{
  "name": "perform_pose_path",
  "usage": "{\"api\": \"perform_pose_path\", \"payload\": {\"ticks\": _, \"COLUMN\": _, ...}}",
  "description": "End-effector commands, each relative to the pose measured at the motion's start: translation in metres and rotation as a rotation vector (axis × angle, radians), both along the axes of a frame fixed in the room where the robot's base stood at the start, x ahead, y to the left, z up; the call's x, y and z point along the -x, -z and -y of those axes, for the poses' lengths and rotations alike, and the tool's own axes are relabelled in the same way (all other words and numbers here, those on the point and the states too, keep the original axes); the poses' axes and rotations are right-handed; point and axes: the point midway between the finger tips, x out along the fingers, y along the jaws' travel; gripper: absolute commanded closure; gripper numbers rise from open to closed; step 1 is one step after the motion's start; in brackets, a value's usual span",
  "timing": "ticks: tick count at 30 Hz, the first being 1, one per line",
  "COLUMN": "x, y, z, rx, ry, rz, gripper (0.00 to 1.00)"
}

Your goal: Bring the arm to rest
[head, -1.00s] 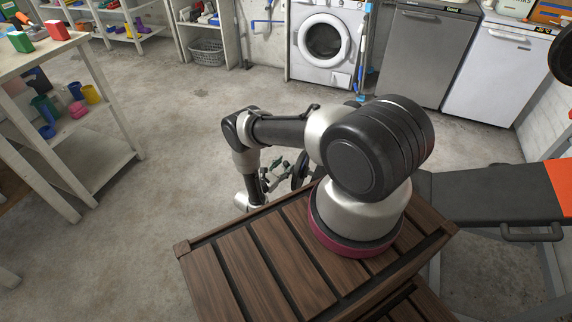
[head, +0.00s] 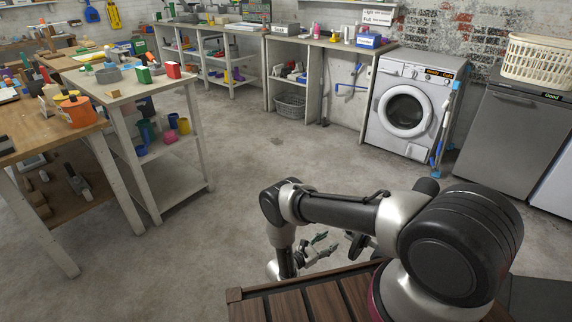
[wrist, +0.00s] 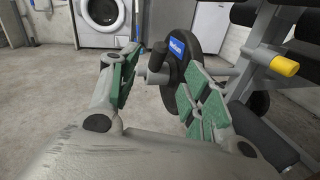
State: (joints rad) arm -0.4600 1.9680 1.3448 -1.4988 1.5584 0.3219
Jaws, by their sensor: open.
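My arm is bent over the slatted wooden top in the head view, its forearm reaching left and its wrist hanging down past the edge. My gripper (head: 318,249) shows small beyond the wooden top. In the wrist view my gripper (wrist: 158,85) has its two green-padded fingers spread apart, with nothing held between them. A black weight plate with a blue label (wrist: 181,48) appears behind the right finger, which partly covers it. I cannot tell how far the plate is from the fingers.
A dark frame with a yellow-ended bar (wrist: 285,66) fills the right of the wrist view. A white washing machine (head: 405,112) stands at the back, beside a grey appliance (head: 510,135). Shelved tables (head: 133,93) stand at left. The concrete floor (head: 235,165) between is clear.

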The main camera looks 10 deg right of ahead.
Motion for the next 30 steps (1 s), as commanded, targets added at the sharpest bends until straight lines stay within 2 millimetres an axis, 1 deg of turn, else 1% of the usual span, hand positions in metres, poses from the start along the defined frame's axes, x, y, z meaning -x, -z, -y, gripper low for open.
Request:
{"api": "perform_pose_path", "payload": {"ticks": 2, "x": 0.001, "y": 0.003, "z": 0.0, "rx": -0.002, "ry": 0.002, "rz": -0.022, "gripper": 0.52}}
{"api": "perform_pose_path", "payload": {"ticks": 5, "x": 0.017, "y": 0.01, "z": 0.011, "rx": -0.018, "ry": 0.066, "rz": -0.071, "gripper": 0.52}}
{"api": "perform_pose_path", "payload": {"ticks": 8, "x": 0.048, "y": 0.015, "z": 0.028, "rx": -0.019, "ry": 0.147, "rz": -0.134, "gripper": 0.52}}
{"api": "perform_pose_path", "payload": {"ticks": 9, "x": 0.064, "y": 0.016, "z": 0.036, "rx": -0.014, "ry": 0.185, "rz": -0.162, "gripper": 0.52}}
{"api": "perform_pose_path", "payload": {"ticks": 10, "x": 0.075, "y": 0.014, "z": 0.041, "rx": -0.017, "ry": 0.22, "rz": -0.182, "gripper": 0.52}}
{"api": "perform_pose_path", "payload": {"ticks": 11, "x": 0.085, "y": 0.007, "z": 0.045, "rx": -0.022, "ry": 0.269, "rz": -0.199, "gripper": 0.52}}
{"api": "perform_pose_path", "payload": {"ticks": 12, "x": 0.092, "y": -0.007, "z": 0.047, "rx": -0.039, "ry": 0.331, "rz": -0.209, "gripper": 0.52}}
{"api": "perform_pose_path", "payload": {"ticks": 14, "x": 0.097, "y": -0.025, "z": 0.047, "rx": -0.064, "ry": 0.401, "rz": -0.212, "gripper": 0.52}}
{"api": "perform_pose_path", "payload": {"ticks": 15, "x": 0.098, "y": -0.037, "z": 0.046, "rx": -0.081, "ry": 0.443, "rz": -0.21, "gripper": 0.52}}
{"api": "perform_pose_path", "payload": {"ticks": 17, "x": 0.099, "y": -0.057, "z": 0.044, "rx": -0.111, "ry": 0.504, "rz": -0.2, "gripper": 0.52}}
{"api": "perform_pose_path", "payload": {"ticks": 20, "x": 0.097, "y": -0.094, "z": 0.039, "rx": -0.172, "ry": 0.606, "rz": -0.174, "gripper": 0.52}}
{"api": "perform_pose_path", "payload": {"ticks": 21, "x": 0.095, "y": -0.111, "z": 0.036, "rx": -0.2, "ry": 0.647, "rz": -0.158, "gripper": 0.52}}
{"api": "perform_pose_path", "payload": {"ticks": 23, "x": 0.094, "y": -0.139, "z": 0.031, "rx": -0.251, "ry": 0.713, "rz": -0.132, "gripper": 0.52}}
{"api": "perform_pose_path", "payload": {"ticks": 24, "x": 0.093, "y": -0.159, "z": 0.028, "rx": -0.288, "ry": 0.757, "rz": -0.112, "gripper": 0.52}}
{"api": "perform_pose_path", "payload": {"ticks": 26, "x": 0.092, "y": -0.19, "z": 0.023, "rx": -0.348, "ry": 0.823, "rz": -0.076, "gripper": 0.52}}
{"api": "perform_pose_path", "payload": {"ticks": 27, "x": 0.092, "y": -0.21, "z": 0.02, "rx": -0.39, "ry": 0.863, "rz": -0.052, "gripper": 0.52}}
{"api": "perform_pose_path", "payload": {"ticks": 29, "x": 0.094, "y": -0.241, "z": 0.017, "rx": -0.452, "ry": 0.923, "rz": -0.015, "gripper": 0.52}}
{"api": "perform_pose_path", "payload": {"ticks": 30, "x": 0.095, "y": -0.261, "z": 0.014, "rx": -0.496, "ry": 0.959, "rz": 0.013, "gripper": 0.52}}
